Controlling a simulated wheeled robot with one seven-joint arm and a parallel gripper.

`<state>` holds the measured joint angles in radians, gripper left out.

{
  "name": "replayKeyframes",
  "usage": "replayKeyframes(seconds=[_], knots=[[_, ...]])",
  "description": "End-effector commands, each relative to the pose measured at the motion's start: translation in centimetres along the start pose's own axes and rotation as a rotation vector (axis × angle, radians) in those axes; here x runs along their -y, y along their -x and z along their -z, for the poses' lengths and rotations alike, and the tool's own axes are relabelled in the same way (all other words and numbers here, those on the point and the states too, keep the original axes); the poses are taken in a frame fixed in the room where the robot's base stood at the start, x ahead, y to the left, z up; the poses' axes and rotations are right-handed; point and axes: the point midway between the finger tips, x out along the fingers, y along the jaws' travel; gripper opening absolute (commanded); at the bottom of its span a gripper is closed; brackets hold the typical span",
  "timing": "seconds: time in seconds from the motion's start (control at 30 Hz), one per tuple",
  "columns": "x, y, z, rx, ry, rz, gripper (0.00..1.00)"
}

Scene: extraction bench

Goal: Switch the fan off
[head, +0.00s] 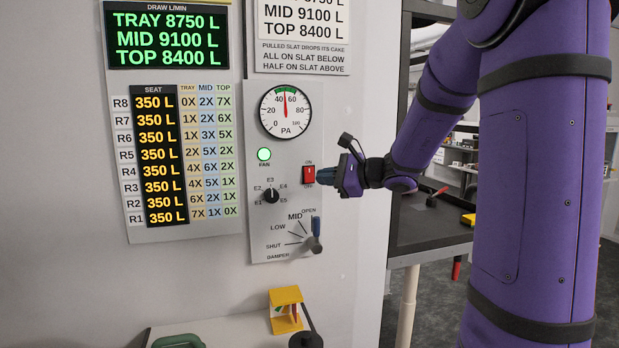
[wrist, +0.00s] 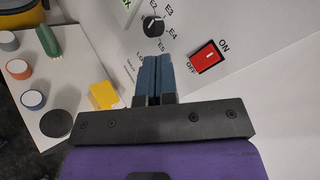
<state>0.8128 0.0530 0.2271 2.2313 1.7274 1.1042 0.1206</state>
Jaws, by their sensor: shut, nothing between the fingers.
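The red fan switch (head: 309,175) sits on the grey panel between ON above and OFF below. It also shows in the wrist view (wrist: 208,57), to the right of my fingertips. The round FAN lamp (head: 264,154) is lit green. My gripper (head: 325,175) is shut and empty, with its blue fingers close to the switch's right edge in the head view. In the wrist view my fingertips (wrist: 157,64) appear beside the switch, towards its OFF side, not over it. I cannot tell how far they are from the panel.
The PA gauge (head: 285,110) has its needle near the green band. Below are a black selector knob (head: 271,195) and the damper lever (head: 316,230), near the arm. A yellow block (head: 286,310) stands on the white ledge below. A dark bench (head: 430,225) is at right.

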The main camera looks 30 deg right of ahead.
Motion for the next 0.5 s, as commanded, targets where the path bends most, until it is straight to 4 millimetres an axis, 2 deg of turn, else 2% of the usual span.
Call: replayKeyframes(seconds=[0.23,0.5], knots=[[0.5,-0.8,0.6,0.0,0.0,-0.002,0.0],[2.2,-3.1,2.2,0.0,0.0,-0.002,0.0]])
